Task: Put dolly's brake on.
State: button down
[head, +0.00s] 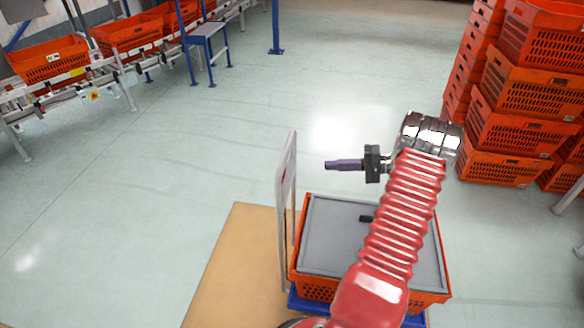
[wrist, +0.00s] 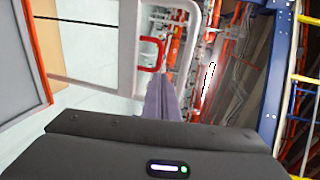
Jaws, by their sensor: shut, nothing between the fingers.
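The dolly has a blue base (head: 309,303) at the bottom of the head view, partly hidden by my arm. A pale upright frame (head: 286,205) rises at its left end. An orange tote (head: 318,287) with a grey lid (head: 325,235) sits on it. In the wrist view the pale frame (wrist: 140,50) carries a red loop (wrist: 160,52), which looks like the brake lever; I cannot tell its setting. My gripper (head: 328,165) is shut and empty, pointing left above the tote and right of the frame's top. Its purple-grey fingers (wrist: 162,100) overlap the loop's lower edge in the wrist view; contact is unclear.
A tan board (head: 225,265) lies left of the dolly. Tall stacks of orange totes (head: 500,130) stand at the right. A conveyor with orange totes (head: 130,35) runs along the upper left. The pale floor (head: 150,170) between is clear.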

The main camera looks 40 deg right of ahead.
jog(key=shift+w+a, duration=0.1)
jog(key=x, duration=1.4)
jog(key=shift+f, duration=0.15)
dwell(0.4)
